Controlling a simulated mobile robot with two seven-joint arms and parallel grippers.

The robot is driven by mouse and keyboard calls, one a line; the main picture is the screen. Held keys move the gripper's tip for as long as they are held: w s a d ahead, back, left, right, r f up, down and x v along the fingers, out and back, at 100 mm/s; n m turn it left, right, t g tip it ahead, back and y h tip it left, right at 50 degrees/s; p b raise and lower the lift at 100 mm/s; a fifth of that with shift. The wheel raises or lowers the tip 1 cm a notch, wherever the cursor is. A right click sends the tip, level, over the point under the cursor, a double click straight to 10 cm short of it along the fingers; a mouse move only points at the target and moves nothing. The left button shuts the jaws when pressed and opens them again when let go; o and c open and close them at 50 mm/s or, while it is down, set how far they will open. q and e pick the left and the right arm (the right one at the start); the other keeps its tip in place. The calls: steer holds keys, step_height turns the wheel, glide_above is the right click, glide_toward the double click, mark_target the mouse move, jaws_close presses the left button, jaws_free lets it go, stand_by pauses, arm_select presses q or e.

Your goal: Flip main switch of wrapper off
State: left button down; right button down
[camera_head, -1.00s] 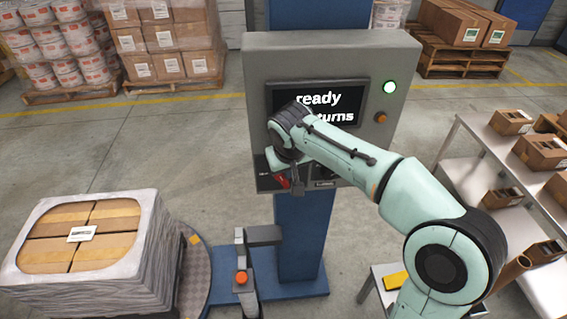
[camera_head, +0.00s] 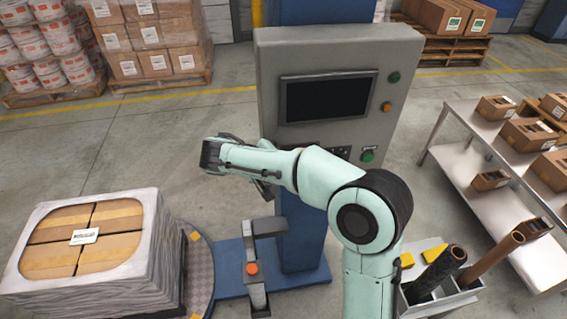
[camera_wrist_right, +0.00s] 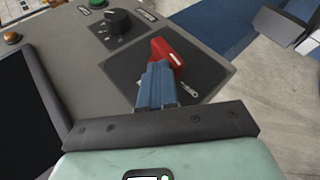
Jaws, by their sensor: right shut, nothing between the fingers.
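The wrapper's grey control cabinet (camera_head: 410,60) stands on a blue column in the head view. Its screen (camera_head: 328,98) is dark and its upper green lamp (camera_head: 394,77) is unlit. The main switch's red handle (camera_wrist_right: 168,52) sits slantwise on a dark plate (camera_wrist_right: 203,72) in the right wrist view; my arm hides it in the head view. My right gripper (camera_wrist_right: 156,75) is shut and empty, its blue fingertips overlapping the handle's lower end in that view. I cannot tell whether they touch. My left gripper is not in view.
A black knob (camera_wrist_right: 120,20) is near the switch plate. A wrapped pallet load (camera_head: 150,250) stands at lower left. A steel table (camera_head: 470,125) with boxes is at right. A bin with tubes (camera_head: 440,270) stands at lower right. Open floor lies at left.

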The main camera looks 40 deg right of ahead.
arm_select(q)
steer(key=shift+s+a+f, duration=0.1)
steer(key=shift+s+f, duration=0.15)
arm_select(e)
steer(key=shift+w+a+f, duration=0.1)
steer(key=shift+a+f, duration=0.3)
steer(key=shift+f, duration=0.1)
